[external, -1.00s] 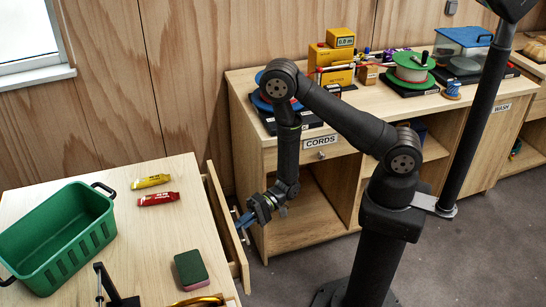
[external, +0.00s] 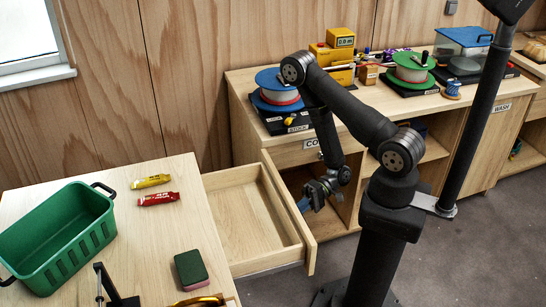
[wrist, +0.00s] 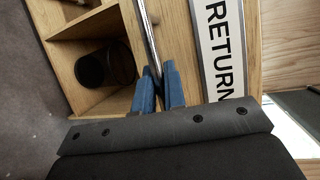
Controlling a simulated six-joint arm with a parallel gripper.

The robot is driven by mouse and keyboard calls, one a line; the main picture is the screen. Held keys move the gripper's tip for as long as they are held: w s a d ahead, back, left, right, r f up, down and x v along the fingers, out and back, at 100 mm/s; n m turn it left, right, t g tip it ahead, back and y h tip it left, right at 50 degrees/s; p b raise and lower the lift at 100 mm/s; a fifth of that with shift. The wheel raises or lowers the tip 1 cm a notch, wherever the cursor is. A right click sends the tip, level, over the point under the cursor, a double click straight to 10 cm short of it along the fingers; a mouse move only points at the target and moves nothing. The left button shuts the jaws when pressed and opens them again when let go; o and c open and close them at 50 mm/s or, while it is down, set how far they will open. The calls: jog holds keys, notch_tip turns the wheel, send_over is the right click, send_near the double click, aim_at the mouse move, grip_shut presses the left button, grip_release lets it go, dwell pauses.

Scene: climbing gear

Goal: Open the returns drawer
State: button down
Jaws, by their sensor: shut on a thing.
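The returns drawer (external: 243,212) is a light wooden drawer standing well out from the left table, and its inside looks empty. Its front panel (external: 284,210) faces right, toward my arm. My gripper (external: 306,203) is at the outer side of that front. In the wrist view the blue fingers of my gripper (wrist: 159,92) are closed around a metal bar handle (wrist: 152,35). Beside the handle is a white label (wrist: 222,50) reading "RETURN", its end cut off by my gripper. In the external view the handle is hidden behind the drawer front and my gripper.
The drawer front stands close to the cords cabinet (external: 240,125) with its open shelves. On the left table are a green crate (external: 70,245), a yellow tube (external: 150,181), a red tube (external: 158,199) and a green-topped block (external: 190,270). Grey floor is free in front.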

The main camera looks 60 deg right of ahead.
jog(key=shift+s+d, duration=0.3)
jog(key=shift+d, duration=0.1)
jog(key=c, duration=1.5)
grip_release()
jog(key=shift+d, duration=0.1)
jog(key=v, duration=0.7)
jog(key=shift+s+d, duration=0.1)
